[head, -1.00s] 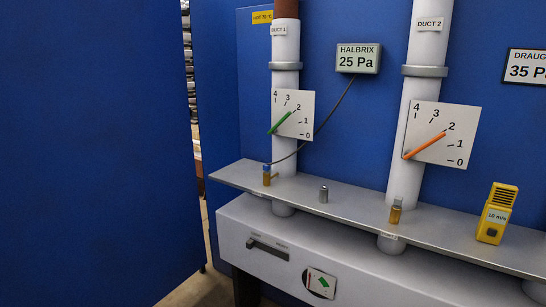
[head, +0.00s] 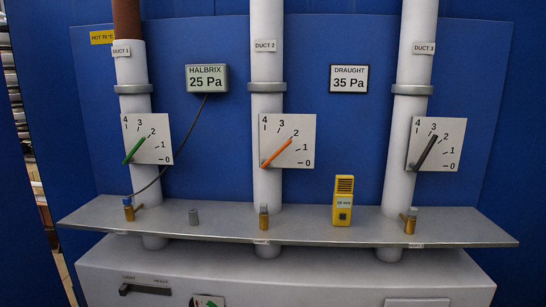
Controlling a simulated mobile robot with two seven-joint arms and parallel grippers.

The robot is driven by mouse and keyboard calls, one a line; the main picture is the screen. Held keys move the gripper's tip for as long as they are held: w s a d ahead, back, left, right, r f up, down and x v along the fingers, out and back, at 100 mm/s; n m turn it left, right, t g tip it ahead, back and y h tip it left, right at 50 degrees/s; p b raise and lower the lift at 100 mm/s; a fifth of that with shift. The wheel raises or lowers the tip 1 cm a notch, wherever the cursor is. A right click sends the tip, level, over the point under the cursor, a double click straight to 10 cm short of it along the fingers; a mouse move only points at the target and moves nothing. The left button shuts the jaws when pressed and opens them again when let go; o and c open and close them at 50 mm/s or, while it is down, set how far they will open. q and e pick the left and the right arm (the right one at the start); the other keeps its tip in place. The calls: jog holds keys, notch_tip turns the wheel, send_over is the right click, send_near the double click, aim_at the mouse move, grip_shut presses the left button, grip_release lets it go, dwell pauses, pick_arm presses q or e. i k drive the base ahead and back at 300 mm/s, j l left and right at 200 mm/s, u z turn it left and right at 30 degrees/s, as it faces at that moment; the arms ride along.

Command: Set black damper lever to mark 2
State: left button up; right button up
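The black damper lever (head: 424,152) sits on the white dial plate (head: 455,160) of the Duct 3 pipe (head: 397,185), at the right of the head view. The dial is numbered 0 to 4. The lever slants up and to the right from its pivot at the plate's lower left. Its tip points between marks 2 and 3. Neither of my grippers is in view, and nothing touches the lever.
Duct 1 has a green lever (head: 134,151) and Duct 2 an orange lever (head: 276,153). A grey shelf (head: 300,232) runs below the dials. A Draught display (head: 348,79) reads 35 Pa.

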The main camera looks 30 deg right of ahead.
aim_at(415, 168)
jog(key=z, duration=1.85)
